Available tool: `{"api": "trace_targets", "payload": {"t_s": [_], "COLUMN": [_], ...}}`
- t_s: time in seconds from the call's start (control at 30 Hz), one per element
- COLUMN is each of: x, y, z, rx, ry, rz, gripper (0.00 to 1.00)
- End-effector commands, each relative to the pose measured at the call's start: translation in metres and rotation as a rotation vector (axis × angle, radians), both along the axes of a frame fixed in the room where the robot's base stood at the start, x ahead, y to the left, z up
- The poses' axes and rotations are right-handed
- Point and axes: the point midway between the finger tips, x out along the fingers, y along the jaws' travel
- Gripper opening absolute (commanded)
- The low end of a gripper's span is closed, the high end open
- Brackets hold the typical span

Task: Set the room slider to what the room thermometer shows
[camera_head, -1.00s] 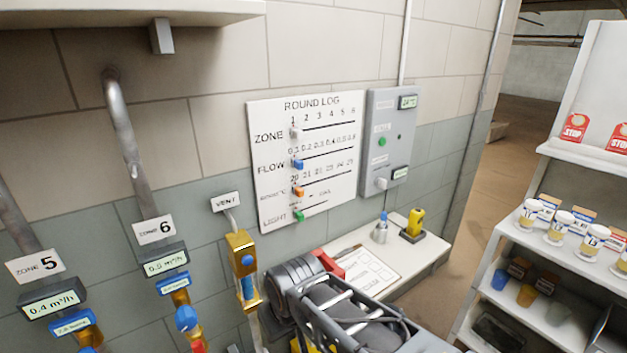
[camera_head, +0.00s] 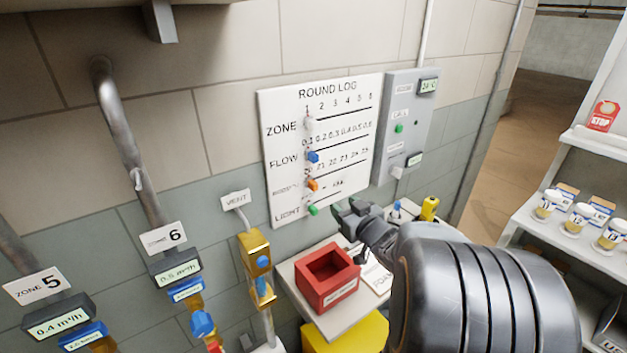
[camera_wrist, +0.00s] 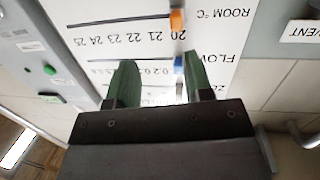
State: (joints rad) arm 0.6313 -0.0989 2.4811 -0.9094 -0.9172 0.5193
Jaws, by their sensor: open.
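The round log board (camera_head: 327,92) hangs on the wall. Its orange room slider (camera_head: 312,185) stands at the left end of its row, by 20. It also shows at the top of the upside-down wrist view (camera_wrist: 177,20). The room thermometer display (camera_head: 429,85) tops the grey panel and seems to read 24 °C, in small digits. My gripper (camera_head: 345,207) is open, in front of the board's lower edge. In the wrist view its two green-padded fingers (camera_wrist: 159,78) are apart and empty, pointing toward the board, with the orange slider beyond them.
The blue flow slider (camera_head: 312,157) sits above the orange one and the green light slider (camera_head: 313,210) below. The grey panel (camera_head: 405,125) carries a green button (camera_head: 399,128). A red open box (camera_head: 327,278) stands on the shelf below. A shelf rack (camera_head: 590,140) stands right.

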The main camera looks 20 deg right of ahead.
Motion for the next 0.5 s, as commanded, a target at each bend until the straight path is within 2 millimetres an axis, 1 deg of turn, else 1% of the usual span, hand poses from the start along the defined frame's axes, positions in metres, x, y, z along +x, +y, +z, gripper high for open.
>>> {"api": "trace_targets", "payload": {"t_s": [0.17, 0.27, 0.37, 0.5], "x": [-0.007, -0.005, 0.005, 0.029], "y": [0.002, 0.005, 0.008, 0.014], "z": [0.005, 0.006, 0.008, 0.008], "rx": [0.052, 0.067, 0.073, 0.074], "ry": [-0.071, -0.089, -0.097, -0.097], "rz": [0.099, 0.129, 0.143, 0.147], "gripper": [0.47, 0.47, 0.47, 0.47]}}
